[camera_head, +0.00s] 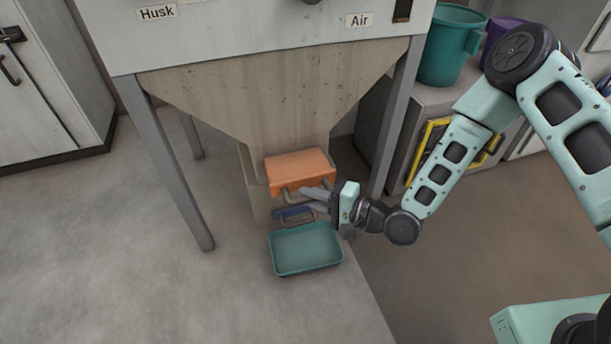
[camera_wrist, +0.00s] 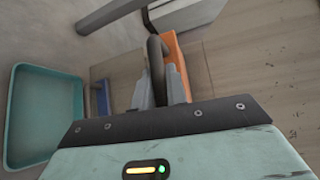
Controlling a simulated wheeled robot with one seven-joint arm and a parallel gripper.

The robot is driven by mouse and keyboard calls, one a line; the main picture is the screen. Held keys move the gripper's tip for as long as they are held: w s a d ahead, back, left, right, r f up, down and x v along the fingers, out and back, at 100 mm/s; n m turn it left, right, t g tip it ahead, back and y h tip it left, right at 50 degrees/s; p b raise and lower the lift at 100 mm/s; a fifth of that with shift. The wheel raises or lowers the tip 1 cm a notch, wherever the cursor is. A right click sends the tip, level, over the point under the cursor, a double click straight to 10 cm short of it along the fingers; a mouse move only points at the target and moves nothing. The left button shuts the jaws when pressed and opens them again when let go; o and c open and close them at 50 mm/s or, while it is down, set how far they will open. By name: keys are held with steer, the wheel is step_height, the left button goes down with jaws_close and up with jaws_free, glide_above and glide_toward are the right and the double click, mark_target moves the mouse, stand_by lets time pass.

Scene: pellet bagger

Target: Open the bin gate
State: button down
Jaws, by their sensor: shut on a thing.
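An orange gate (camera_head: 298,168) sits on the front of the beige hopper's chute, with a grey bar handle on its front. It also shows as an orange strip in the wrist view (camera_wrist: 174,58). My gripper (camera_head: 322,199) is at this handle, coming from the right. In the wrist view my gripper (camera_wrist: 160,88) has its fingers on both sides of the dark handle bar (camera_wrist: 156,62), shut on it. A blue piece (camera_head: 290,212) with its own handle is just below the orange gate, partly hidden by my fingers; it also shows in the wrist view (camera_wrist: 102,98).
A teal tray (camera_head: 306,270) lies on the floor below the chute. Grey machine legs (camera_head: 180,170) stand at both sides. A teal bucket (camera_head: 447,50) stands on a grey cabinet at the right. The floor at the left is clear.

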steer(key=shift+s, duration=0.15)
steer(key=c, duration=1.4)
jaws_free()
steer(key=shift+d, duration=0.1)
steer(key=p+v, duration=0.6)
steer(key=v, duration=1.1)
steer(key=shift+s, duration=0.2)
steer(key=shift+d+f, duration=0.1)
